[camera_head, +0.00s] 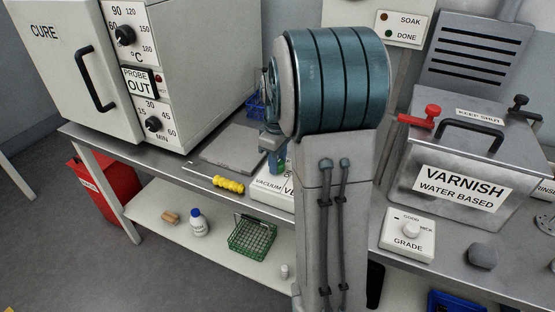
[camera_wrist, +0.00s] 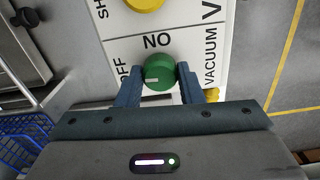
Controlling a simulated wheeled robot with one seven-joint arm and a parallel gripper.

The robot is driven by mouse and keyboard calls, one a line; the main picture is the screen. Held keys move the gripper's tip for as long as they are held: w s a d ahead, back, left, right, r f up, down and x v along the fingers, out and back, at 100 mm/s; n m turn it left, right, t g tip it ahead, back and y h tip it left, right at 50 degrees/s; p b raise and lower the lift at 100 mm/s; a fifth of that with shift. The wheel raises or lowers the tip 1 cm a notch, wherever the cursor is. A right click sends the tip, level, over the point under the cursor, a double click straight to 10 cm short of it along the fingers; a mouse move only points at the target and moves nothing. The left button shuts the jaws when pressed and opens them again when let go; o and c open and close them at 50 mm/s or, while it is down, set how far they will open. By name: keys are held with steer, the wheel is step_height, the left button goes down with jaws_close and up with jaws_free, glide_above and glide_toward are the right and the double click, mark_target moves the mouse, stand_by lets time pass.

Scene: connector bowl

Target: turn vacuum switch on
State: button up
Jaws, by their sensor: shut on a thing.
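The vacuum switch is a green knob (camera_wrist: 159,70) on a white panel (camera_wrist: 120,47) in the wrist view. "OFF" is printed to its left, letters reading "NO" above it and "VACUUM" to its right. A short pale mark shows on the knob's lower left; I cannot tell its exact setting. My gripper (camera_wrist: 161,77) is shut on the knob, one blue-grey finger on each side. In the head view the white vacuum panel (camera_head: 268,186) stands on the bench, partly hidden by my arm, which also hides most of the gripper and the knob.
A yellow knob (camera_wrist: 145,4) sits on the same panel. A yellow-handled screwdriver (camera_head: 228,184) lies left of the panel. The cure oven (camera_head: 200,60) stands at left, the varnish tank (camera_head: 460,170) and grade dial box (camera_head: 408,240) at right. A blue wire basket (camera_wrist: 22,140) is at lower left.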

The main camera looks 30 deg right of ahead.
steer(key=m+p, duration=0.1)
steer(key=m, duration=0.7)
steer(key=shift+r+m+p, duration=0.1)
steer(key=shift+m+p, duration=0.2)
steer(key=shift+p, duration=0.1)
steer(key=m+p, duration=0.1)
steer(key=m, duration=0.3)
steer(key=shift+m+p, duration=0.55)
steer(key=shift+m, duration=1.75)
steer(key=o, duration=1)
steer(key=shift+c, duration=0.2)
step_height(320, 180, up, 14)
steer(key=shift+p, duration=0.35)
